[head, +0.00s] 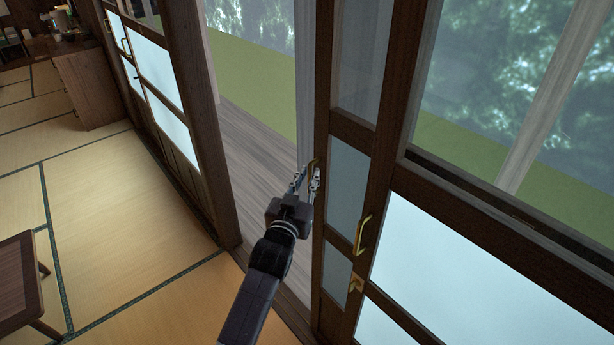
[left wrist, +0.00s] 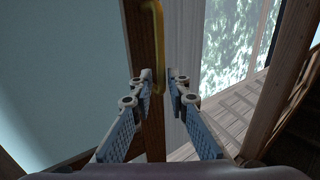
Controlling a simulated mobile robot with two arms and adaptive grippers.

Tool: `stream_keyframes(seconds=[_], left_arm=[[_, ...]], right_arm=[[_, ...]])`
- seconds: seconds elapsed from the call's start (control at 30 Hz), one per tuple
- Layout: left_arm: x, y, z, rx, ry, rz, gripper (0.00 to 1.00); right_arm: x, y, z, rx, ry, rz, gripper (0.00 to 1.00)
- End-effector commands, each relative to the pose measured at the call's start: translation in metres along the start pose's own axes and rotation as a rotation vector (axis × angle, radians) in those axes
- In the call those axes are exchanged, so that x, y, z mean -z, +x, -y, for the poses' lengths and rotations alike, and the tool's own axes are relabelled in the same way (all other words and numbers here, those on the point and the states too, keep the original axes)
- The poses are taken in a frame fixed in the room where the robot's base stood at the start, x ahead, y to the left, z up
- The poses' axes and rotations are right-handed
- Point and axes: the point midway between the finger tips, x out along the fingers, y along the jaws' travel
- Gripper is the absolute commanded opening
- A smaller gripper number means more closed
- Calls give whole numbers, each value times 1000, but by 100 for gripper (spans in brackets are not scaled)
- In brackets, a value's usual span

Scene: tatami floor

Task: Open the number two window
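A dark wood-framed sliding window panel (head: 345,185), with frosted and clear panes, stands right of centre in the head view. A brass handle (head: 311,170) is on its left edge; the left wrist view shows it as a vertical brass bar (left wrist: 155,40) on a dark stile. My left gripper (head: 312,180) is at this handle. In the left wrist view its fingers (left wrist: 162,82) are apart, with the handle's lower end at or between the tips; contact cannot be told. No number shows on any panel. My right gripper is not in view.
Another framed panel (head: 450,255) with a brass handle (head: 362,235) overlaps on the right. An open gap shows the wooden veranda (head: 250,160) and grass. A dark post (head: 205,130) bounds it left. A low table (head: 20,280) stands on the tatami (head: 110,220).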

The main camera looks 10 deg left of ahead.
Motion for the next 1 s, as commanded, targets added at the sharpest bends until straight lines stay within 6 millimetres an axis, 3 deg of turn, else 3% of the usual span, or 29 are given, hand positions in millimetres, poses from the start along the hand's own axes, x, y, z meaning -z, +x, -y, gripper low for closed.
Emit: stream_keyframes(seconds=[0.47, 1.0], left_arm=[[1, -7, 1, 1, 0, -3, 26], [0, -101, 0, 1, 0, 0, 26]], right_arm=[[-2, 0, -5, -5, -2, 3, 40], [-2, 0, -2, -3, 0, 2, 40]])
